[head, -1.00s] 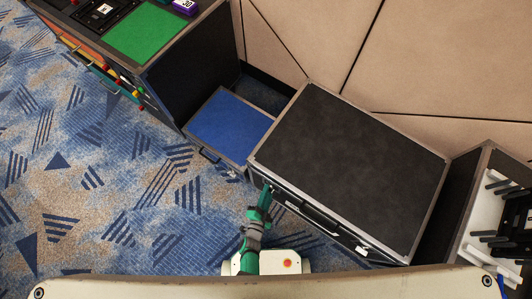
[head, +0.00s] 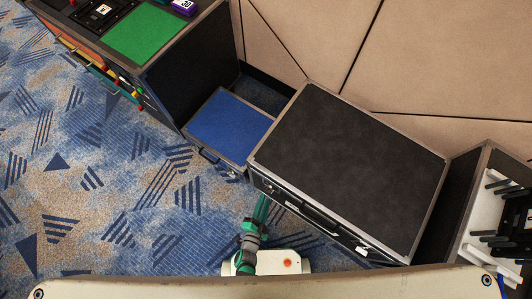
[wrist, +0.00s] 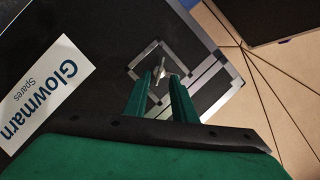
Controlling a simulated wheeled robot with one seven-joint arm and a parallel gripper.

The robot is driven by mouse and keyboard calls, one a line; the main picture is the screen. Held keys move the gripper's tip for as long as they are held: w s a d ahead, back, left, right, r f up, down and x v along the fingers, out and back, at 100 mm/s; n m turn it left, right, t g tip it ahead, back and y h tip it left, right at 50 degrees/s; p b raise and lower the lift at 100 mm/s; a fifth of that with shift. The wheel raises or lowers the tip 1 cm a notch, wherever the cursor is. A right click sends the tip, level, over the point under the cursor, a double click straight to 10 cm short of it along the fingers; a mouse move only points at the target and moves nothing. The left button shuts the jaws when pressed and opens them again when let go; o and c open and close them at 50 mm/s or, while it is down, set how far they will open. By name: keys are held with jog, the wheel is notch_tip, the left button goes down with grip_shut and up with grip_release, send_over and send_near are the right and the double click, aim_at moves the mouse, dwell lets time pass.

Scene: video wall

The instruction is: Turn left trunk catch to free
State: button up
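The black trunk (head: 350,165) with metal edges stands at the middle right. In the wrist view its front face fills much of the picture, with a white "Glowmarn Spares" label (wrist: 40,88). The left catch, a small metal wing piece (wrist: 157,62), sits in a squared metal surround near the trunk's corner. My gripper (wrist: 161,80) has two green fingers, apart, with the catch just at and between their tips. I cannot tell whether they touch it. In the head view my gripper (head: 262,203) is at the trunk's front left, its tips partly hidden by the trunk edge.
A lower case with a blue top (head: 230,125) stands left of the trunk. A taller cabinet with a green mat (head: 147,32) is at the upper left. A case with white lining (head: 490,215) is at the right. Patterned carpet (head: 110,210) is open at the left.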

jog(key=v, duration=0.6)
jog(key=shift+s, duration=0.1)
